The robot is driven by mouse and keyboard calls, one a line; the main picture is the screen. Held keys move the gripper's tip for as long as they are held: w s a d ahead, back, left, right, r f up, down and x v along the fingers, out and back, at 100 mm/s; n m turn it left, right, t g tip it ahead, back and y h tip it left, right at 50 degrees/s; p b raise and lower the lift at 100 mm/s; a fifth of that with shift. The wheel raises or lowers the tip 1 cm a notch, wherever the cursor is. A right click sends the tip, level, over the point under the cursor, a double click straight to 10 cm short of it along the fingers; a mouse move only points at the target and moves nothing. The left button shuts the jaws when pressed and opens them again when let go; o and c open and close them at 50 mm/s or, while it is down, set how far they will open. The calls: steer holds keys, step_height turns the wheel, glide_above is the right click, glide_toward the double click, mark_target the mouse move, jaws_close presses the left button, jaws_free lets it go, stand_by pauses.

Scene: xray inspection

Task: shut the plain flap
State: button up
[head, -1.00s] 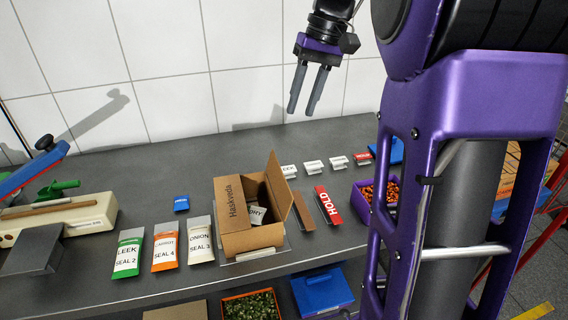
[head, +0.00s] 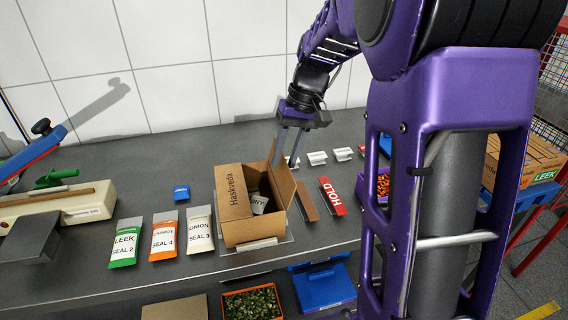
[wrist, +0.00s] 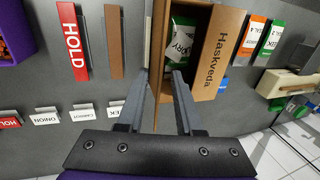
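An open brown cardboard box (head: 252,232) stands on the counter. One flap, printed "Haskveda" (head: 233,191), stands up on its left; it also shows in the wrist view (wrist: 217,55). The plain flap (head: 281,180) stands up on the box's right side. In the wrist view the plain flap (wrist: 158,60) is seen nearly edge-on. My gripper (head: 285,158) is open at the upper edge of the plain flap. In the wrist view its fingertips (wrist: 161,76) lie on either side of that flap; I cannot tell whether they touch it. A labelled packet (wrist: 184,40) lies inside the box.
Several labelled packets (head: 163,241) lie left of the box. A brown strip (head: 307,202) and a red HOLD sign (head: 332,196) lie close on its right. White label holders (head: 317,158) stand behind. A sealer (head: 60,203) is at the far left.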

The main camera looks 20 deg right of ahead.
steer(key=shift+a+f, duration=0.2)
steer(key=shift+f, duration=0.45)
jaws_close()
stand_by(1.0)
